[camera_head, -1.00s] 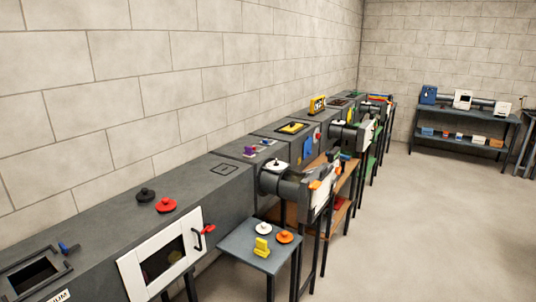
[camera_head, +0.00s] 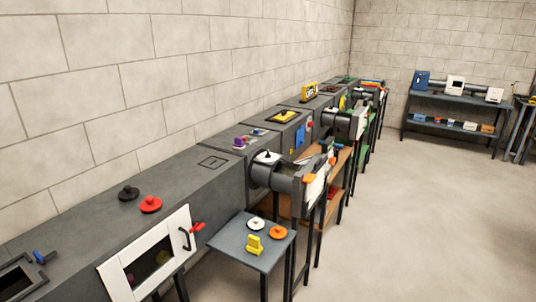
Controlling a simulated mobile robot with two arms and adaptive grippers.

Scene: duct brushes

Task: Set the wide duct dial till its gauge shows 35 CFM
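No gripper of mine shows in the head view. A long row of dark grey duct units (camera_head: 75,224) runs along the wall. I cannot tell which of them is the wide duct. A black round knob (camera_head: 128,193) and a red round knob (camera_head: 151,204) sit on top of the nearest unit; I cannot tell whether either is the dial. A yellow device (camera_head: 309,91) with a dark face stands farther along the row, perhaps a gauge. Its reading is too small to make out.
A white-framed window door (camera_head: 118,275) with a red latch is on the near unit's front. A small grey table (camera_head: 231,245) beside it holds white and orange discs and a yellow block. A blue-grey shelf (camera_head: 445,101) stands at the back right. The floor at right is clear.

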